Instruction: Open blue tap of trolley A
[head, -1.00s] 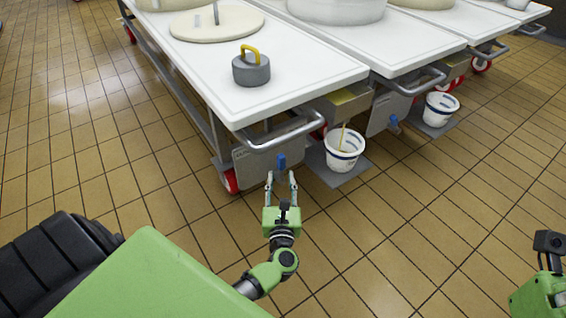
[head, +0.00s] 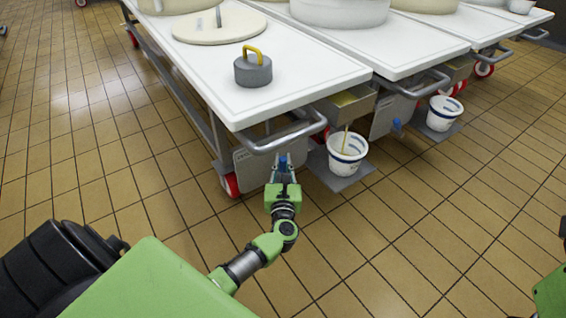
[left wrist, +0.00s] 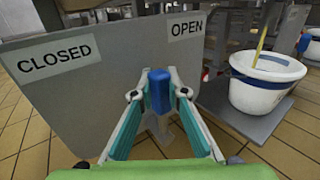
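The blue tap (left wrist: 158,90) of the nearest trolley (head: 240,112) sits in front of a grey plate lettered CLOSED at left and OPEN at right. In the left wrist view its blue handle stands upright, nearer the OPEN label. My left gripper (head: 282,162) is below the trolley's front edge, with one finger on each side of the handle. The fingers are drawn in and appear shut on it; the gripper also shows in the left wrist view (left wrist: 159,94). The tap's body is partly hidden. My right arm shows only at the right edge, its fingers out of sight.
A white bucket (head: 346,158) stands on a grey shelf right of the tap, with a thin yellowish stream above it. A metal handle bar (head: 284,141) runs just above my left gripper. A second trolley has another blue tap (head: 396,124) and bucket (head: 443,114). Front floor is open.

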